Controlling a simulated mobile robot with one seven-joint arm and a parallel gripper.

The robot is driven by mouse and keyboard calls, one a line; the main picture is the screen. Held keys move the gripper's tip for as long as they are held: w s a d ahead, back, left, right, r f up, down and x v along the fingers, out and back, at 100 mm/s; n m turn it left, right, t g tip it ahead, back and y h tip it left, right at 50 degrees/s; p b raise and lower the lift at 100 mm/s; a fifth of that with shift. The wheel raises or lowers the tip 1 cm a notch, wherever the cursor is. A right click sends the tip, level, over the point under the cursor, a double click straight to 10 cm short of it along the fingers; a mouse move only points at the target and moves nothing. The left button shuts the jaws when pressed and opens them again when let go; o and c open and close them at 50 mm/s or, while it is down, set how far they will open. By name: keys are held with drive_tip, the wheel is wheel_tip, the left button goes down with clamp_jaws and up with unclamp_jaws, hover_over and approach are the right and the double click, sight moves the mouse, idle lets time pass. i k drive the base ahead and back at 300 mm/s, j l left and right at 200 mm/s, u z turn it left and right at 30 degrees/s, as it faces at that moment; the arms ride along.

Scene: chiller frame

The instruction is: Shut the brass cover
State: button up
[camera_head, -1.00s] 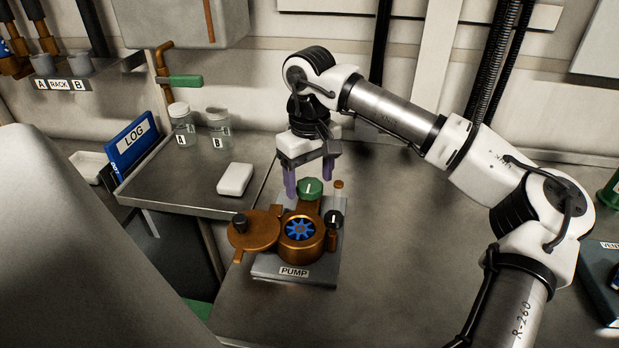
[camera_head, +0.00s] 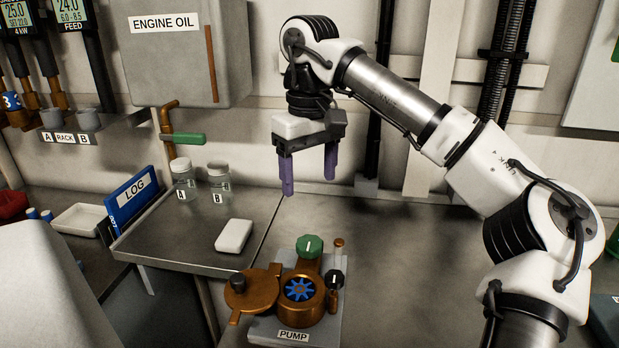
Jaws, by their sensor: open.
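The brass cover (camera_head: 251,291) is a round plate with a dark knob, swung out to the left of the pump (camera_head: 297,323). The pump's round brass housing (camera_head: 320,301) is uncovered, and its blue impeller (camera_head: 299,288) shows inside. A green knob (camera_head: 309,246) stands behind the housing and a small black knob (camera_head: 335,277) to its right. My gripper (camera_head: 309,188) is open and empty, its purple fingers pointing down. It is above and behind the pump, apart from the cover.
A white block (camera_head: 234,236) and two lidded jars (camera_head: 184,182) marked A and B are on the side tray (camera_head: 160,244), left of the pump. A blue LOG binder (camera_head: 134,199) stands at its left edge. The bench right of the pump is clear.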

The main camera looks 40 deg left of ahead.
sight(253, 291)
drive_tip(key=k, duration=1)
